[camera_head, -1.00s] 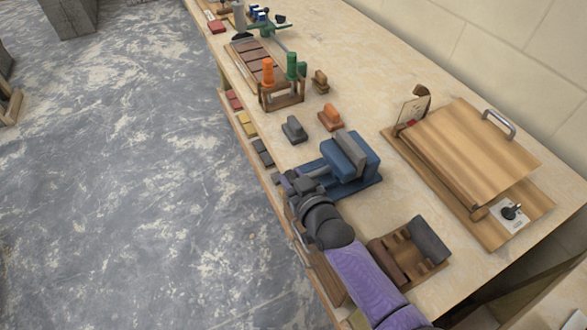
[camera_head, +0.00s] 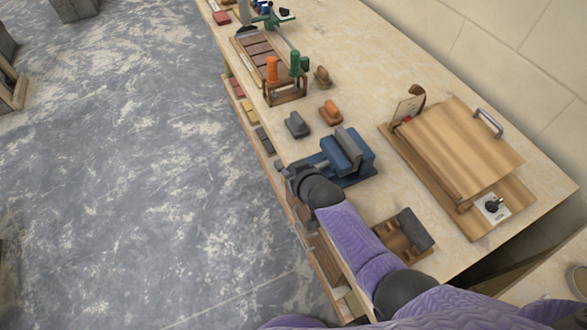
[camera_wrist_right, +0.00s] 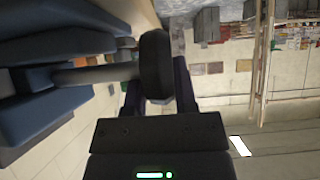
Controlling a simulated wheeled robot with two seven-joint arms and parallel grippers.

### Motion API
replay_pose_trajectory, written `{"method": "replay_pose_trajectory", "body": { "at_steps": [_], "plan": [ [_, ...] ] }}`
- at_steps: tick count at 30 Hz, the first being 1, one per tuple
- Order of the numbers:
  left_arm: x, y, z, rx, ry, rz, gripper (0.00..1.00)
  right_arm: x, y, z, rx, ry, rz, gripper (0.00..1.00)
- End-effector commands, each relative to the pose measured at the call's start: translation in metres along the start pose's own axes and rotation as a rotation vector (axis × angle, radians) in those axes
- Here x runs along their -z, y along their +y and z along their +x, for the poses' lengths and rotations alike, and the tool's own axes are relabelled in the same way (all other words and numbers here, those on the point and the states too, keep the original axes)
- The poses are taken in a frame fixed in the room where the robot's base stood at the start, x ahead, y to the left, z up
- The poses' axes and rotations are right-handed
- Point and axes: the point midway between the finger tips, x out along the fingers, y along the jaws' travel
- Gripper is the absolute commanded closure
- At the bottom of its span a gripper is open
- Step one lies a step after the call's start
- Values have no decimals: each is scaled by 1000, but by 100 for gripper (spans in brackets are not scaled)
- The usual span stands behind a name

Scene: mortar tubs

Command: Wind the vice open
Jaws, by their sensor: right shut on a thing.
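The blue vice (camera_head: 362,158) stands on the bench near its front edge, with a grey slab (camera_head: 348,149) upright among its blue parts. I cannot tell how wide the jaws stand. In the right wrist view the vice (camera_wrist_right: 45,60) fills the left side. A grey screw shaft (camera_wrist_right: 95,75) runs from it to a dark round knob (camera_wrist_right: 154,64). My right gripper (camera_head: 286,171) is at the vice's front end, over the bench edge. In the wrist view its fingers (camera_wrist_right: 158,85) are shut on the knob. My left gripper is not in view.
A wooden press-like board (camera_head: 460,145) with a metal handle stands right of the vice. A brown holder (camera_head: 405,236) lies close beside my right arm. Grey (camera_head: 297,125) and orange (camera_head: 331,112) blocks and a tool rack (camera_head: 285,88) stand beyond the vice.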

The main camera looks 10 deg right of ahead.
Motion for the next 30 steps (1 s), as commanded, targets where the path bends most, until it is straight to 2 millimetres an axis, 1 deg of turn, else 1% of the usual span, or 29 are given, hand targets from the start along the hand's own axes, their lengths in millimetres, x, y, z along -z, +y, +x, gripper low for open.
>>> {"method": "replay_pose_trajectory", "body": {
  "at_steps": [6,7,8,9,11,12,19,21,23,27,30],
  "plan": [
    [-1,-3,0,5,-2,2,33,0,1,0,-2,1,1,100],
    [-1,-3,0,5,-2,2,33,0,1,0,-2,1,1,61],
    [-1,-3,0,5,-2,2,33,0,1,0,-2,1,1,55],
    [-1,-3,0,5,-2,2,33,0,1,0,-2,1,0,47],
    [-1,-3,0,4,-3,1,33,0,1,0,-2,1,0,34],
    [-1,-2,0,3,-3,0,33,0,1,0,-2,1,0,31],
    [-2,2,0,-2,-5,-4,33,0,1,0,-1,1,0,31],
    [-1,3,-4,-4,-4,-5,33,1,1,-5,-1,1,0,31],
    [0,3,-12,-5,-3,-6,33,3,1,-14,-2,1,0,31],
    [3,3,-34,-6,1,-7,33,5,1,-46,-2,0,1,31],
    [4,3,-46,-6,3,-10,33,4,1,-68,-2,1,0,31]
  ]
}}
